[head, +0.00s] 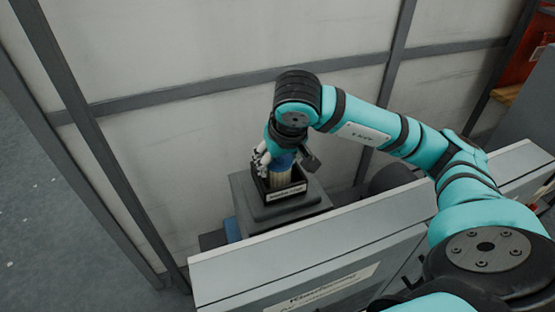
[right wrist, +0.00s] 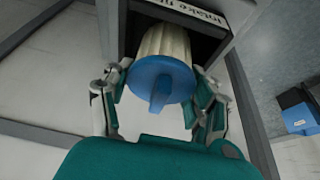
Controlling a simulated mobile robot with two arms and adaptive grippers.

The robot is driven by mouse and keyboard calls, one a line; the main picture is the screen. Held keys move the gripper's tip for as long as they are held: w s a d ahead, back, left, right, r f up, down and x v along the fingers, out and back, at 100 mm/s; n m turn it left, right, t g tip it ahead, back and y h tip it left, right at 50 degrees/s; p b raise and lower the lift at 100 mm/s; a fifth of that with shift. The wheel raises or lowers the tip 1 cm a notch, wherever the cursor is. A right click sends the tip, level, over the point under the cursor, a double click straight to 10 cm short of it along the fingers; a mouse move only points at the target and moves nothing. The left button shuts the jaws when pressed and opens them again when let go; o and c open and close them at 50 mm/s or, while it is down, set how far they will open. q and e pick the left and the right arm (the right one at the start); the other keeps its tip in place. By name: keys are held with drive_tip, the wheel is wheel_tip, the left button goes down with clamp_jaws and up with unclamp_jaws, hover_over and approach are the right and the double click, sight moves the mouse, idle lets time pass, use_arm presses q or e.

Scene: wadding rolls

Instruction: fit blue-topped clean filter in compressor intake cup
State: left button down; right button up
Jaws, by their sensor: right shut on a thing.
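The filter has a blue top (head: 283,161) and a cream pleated body (head: 281,178). My right gripper (head: 271,158) is shut on it near the blue top, reaching down from above. In the right wrist view the blue cap (right wrist: 160,82) with its raised tab sits between the two fingers, and the pleated body (right wrist: 164,42) points into the dark intake cup (right wrist: 208,45). The square dark cup (head: 287,196) has a white label on its front and stands on a grey block. The filter's lower end is hidden by the cup's walls, so I cannot tell whether it is seated. My left gripper is not in view.
A long grey panel (head: 330,252) with a label runs in front of the compressor block (head: 262,215). A pale wall with grey beams stands close behind. A blue box (right wrist: 299,118) is on the floor. Open floor (head: 60,200) lies at the left.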

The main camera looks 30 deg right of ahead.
drive_tip(key=o, duration=1.6)
drive_tip(key=shift+r, duration=0.15)
drive_tip(key=shift+r+p, duration=1.65)
drive_tip(key=shift+r, duration=1.25)
